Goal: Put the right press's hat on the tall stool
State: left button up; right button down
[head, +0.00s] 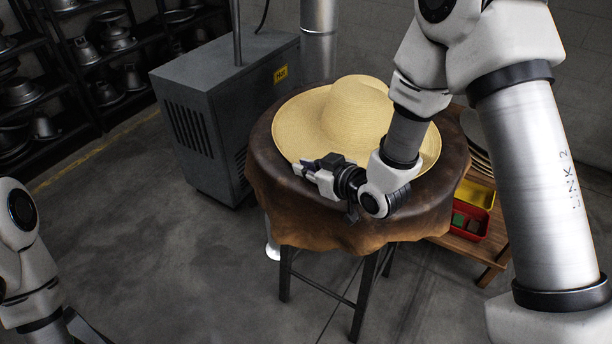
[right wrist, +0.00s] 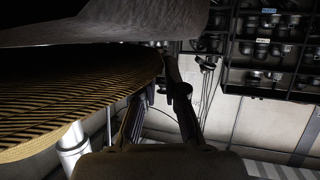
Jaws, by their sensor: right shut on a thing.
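A straw hat (head: 358,105) with a round crown and wide brim sits crown-up over the brown leather cover (head: 300,222) of a stool with dark legs (head: 284,275). My right gripper (head: 307,167) is at the near left edge of the brim, shut on it. In the right wrist view the woven brim (right wrist: 75,95) fills the left side, and my right gripper's fingers (right wrist: 158,95) are beside its edge. The exact contact is hidden in shadow. My right forearm covers the right part of the brim in the head view. Only my left arm's links show, not its gripper.
A grey vented machine (head: 225,110) with a yellow label stands left behind the stool. A low wooden bench (head: 470,250) at the right holds red and yellow bins (head: 468,218). Dark shelves (head: 75,60) of metal forms stand back left. Floor at left front is clear.

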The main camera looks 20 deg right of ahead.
pick_arm(q)
jog(key=shift+w+f, duration=0.1)
jog(key=shift+f, duration=0.15)
pick_arm(e)
jog(key=shift+w+f, duration=0.15)
jog(key=shift+f, duration=0.2)
jog(key=c, duration=1.5)
grip_release()
jog(key=shift+o, duration=1.4)
